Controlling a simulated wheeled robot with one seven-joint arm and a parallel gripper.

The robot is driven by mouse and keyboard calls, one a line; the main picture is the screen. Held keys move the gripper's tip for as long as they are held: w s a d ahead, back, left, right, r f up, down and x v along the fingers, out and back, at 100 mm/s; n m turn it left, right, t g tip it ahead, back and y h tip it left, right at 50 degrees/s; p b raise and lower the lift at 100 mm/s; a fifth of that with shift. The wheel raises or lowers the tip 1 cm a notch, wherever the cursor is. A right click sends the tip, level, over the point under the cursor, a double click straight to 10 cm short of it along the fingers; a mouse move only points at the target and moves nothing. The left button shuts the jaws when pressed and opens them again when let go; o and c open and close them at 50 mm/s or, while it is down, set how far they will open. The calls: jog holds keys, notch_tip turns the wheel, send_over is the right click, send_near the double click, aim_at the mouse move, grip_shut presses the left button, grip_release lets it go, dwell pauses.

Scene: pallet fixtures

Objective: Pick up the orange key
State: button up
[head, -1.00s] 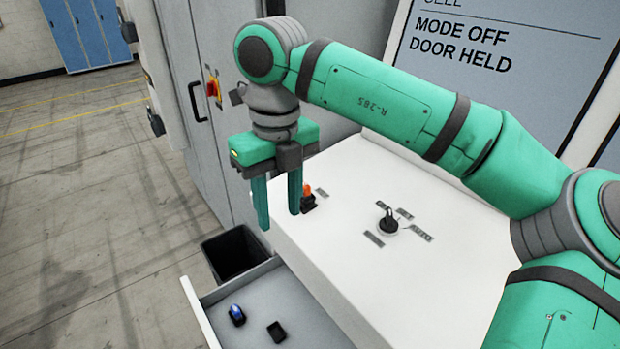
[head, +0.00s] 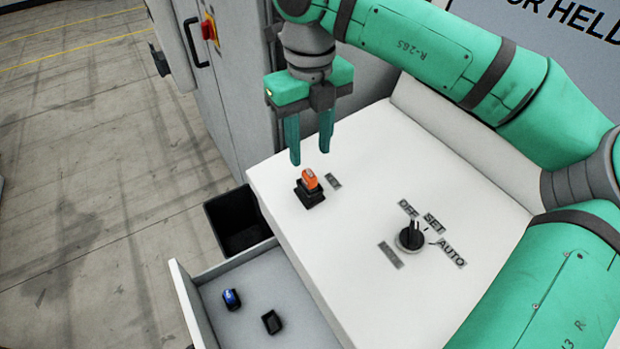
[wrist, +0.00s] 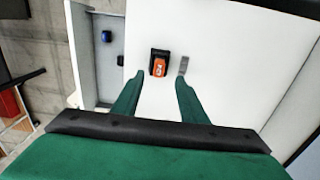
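The orange key (head: 310,179) stands upright in a black holder (head: 310,195) on the white console top. My gripper (head: 311,158) is open and empty, with its green fingers pointing down above and just behind the key in the head view. In the wrist view the orange key (wrist: 159,68) shows beyond the fingertips, roughly in line with the gap between them. The fingers of my gripper (wrist: 158,84) are apart and do not appear to touch it.
A rotary switch (head: 411,236) with labels OFF, SET and AUTO is on the console (head: 360,170). An open drawer (head: 188,302) holds a blue key-like piece (head: 231,299) and a black piece (head: 271,322). A black bin (head: 237,215) stands on the floor beside a grey cabinet.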

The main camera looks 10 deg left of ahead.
aim_at(310, 173)
jog(key=shift+s+f, duration=0.1)
jog(key=shift+f, duration=3.3)
jog(key=shift+a, duration=0.1)
grip_shut()
